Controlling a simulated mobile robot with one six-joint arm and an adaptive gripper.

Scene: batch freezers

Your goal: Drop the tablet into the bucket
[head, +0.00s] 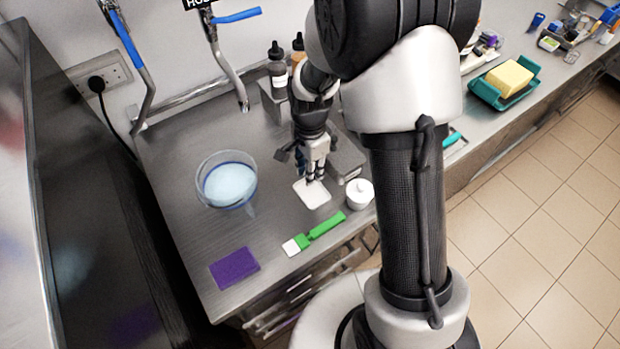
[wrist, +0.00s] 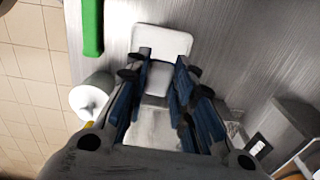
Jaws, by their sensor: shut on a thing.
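My gripper (head: 315,173) is low over a small white dish (head: 313,196) on the steel counter. In the wrist view its blue fingers (wrist: 160,73) are shut on a small white tablet (wrist: 158,78), with the dish (wrist: 160,38) beneath. I cannot tell whether the tablet still touches the dish. In the head view the fingers hide the tablet. The bucket (head: 250,199), clear and round with pale blue liquid in it, stands on the counter to the left of my gripper, apart from it.
A white lidded pot (head: 359,194) stands close right of the dish. A green-handled tool (head: 325,225) and a purple cloth (head: 234,268) lie nearer the front. A tap (head: 243,98) and bottles (head: 277,72) are behind. The counter between dish and bucket is clear.

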